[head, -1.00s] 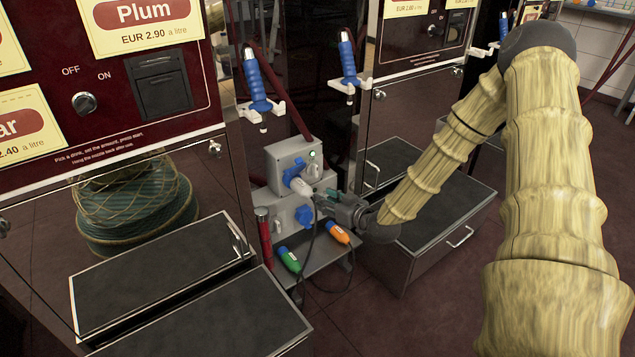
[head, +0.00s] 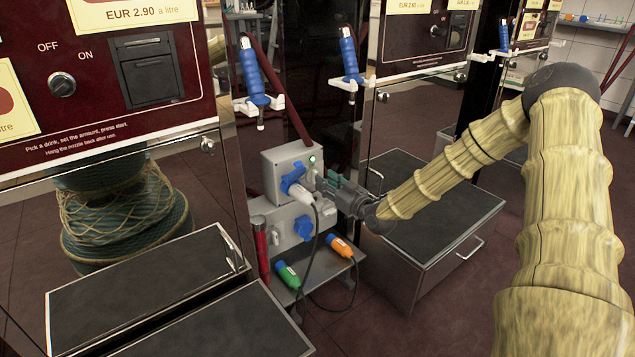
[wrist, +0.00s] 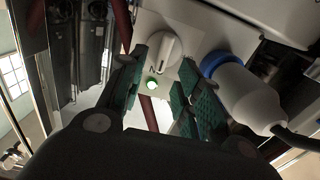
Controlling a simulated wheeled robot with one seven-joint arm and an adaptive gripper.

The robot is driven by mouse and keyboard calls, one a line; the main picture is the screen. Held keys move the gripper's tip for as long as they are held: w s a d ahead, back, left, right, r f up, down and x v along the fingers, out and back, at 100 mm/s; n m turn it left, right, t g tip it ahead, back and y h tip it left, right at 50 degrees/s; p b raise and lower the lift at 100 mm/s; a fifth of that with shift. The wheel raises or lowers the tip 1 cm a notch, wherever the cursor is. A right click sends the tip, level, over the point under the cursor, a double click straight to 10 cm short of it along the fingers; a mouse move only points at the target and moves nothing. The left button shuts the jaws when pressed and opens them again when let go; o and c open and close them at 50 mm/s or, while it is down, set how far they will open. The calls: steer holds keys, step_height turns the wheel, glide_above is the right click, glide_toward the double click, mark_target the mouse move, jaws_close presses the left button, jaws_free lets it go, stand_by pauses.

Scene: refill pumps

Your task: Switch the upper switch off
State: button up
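The upper grey box (head: 288,160) carries a blue socket with a white plug (head: 299,194) in it and a lit green lamp (head: 312,159). In the wrist view its white rotary switch (wrist: 167,50) sits close above the lit green lamp (wrist: 153,85). My gripper (head: 328,183) is just right of the box, in front of its switch side. In the wrist view my gripper (wrist: 163,68) is open, its green-padded fingers on either side of the switch and lamp. I cannot tell whether a finger touches the switch. In the head view the switch is largely hidden.
The white plug (wrist: 250,98) and its cable are close beside the right finger. A lower grey box with a blue socket (head: 303,227) is below. Green (head: 288,275) and orange (head: 339,246) connectors lie on the shelf. A drawer cabinet (head: 436,230) stands under my forearm.

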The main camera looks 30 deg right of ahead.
steer(key=w, duration=0.1)
steer(key=w+b, duration=0.1)
steer(key=w, duration=0.2)
steer(key=shift+w+a+b, duration=0.25)
steer(key=shift+w+b, duration=0.05)
steer(key=shift+w, duration=0.1)
steer(key=shift+c, duration=0.2)
jaws_close()
